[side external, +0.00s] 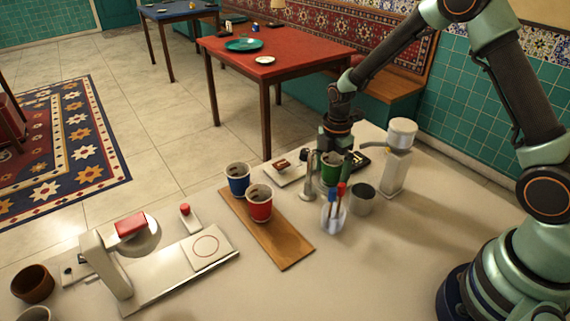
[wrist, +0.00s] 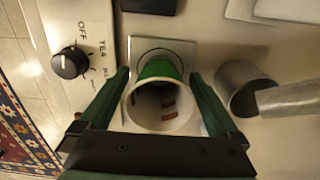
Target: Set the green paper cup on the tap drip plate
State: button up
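The green paper cup (wrist: 160,69) is upright between the two fingers of my gripper (wrist: 158,74). It also shows in the side view (side external: 331,170). In the wrist view a square pale plate (wrist: 183,50) with a ring mark lies under the cup's base. The cup appears to stand on it, though the contact itself is hidden. Narrow gaps show between the fingers and the cup wall, so my gripper looks open around it. The slim metal post (side external: 308,181) stands just left of the cup in the side view.
A panel with a black knob (wrist: 70,62) is left of the cup. A grey cup (side external: 363,200) and a clear holder with stirrers (side external: 333,217) stand close by. Blue (side external: 238,182) and red (side external: 260,206) cups stand on a wooden board (side external: 285,247). A ring-marked square (side external: 206,249) lies farther left.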

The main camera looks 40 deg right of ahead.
notch_tip(320, 180, up, 13)
jog(key=s+a+r+m+t, duration=0.1)
jog(key=s+r+m+t, duration=0.1)
jog(key=s+r+m, duration=0.3)
jog(key=s+a+r+m+t, duration=0.1)
jog(key=s+r+m+t, duration=0.2)
jog(key=s+m, duration=0.7)
notch_tip(320, 180, up, 3)
jog(key=m, duration=0.3)
jog(key=shift+t, duration=0.3)
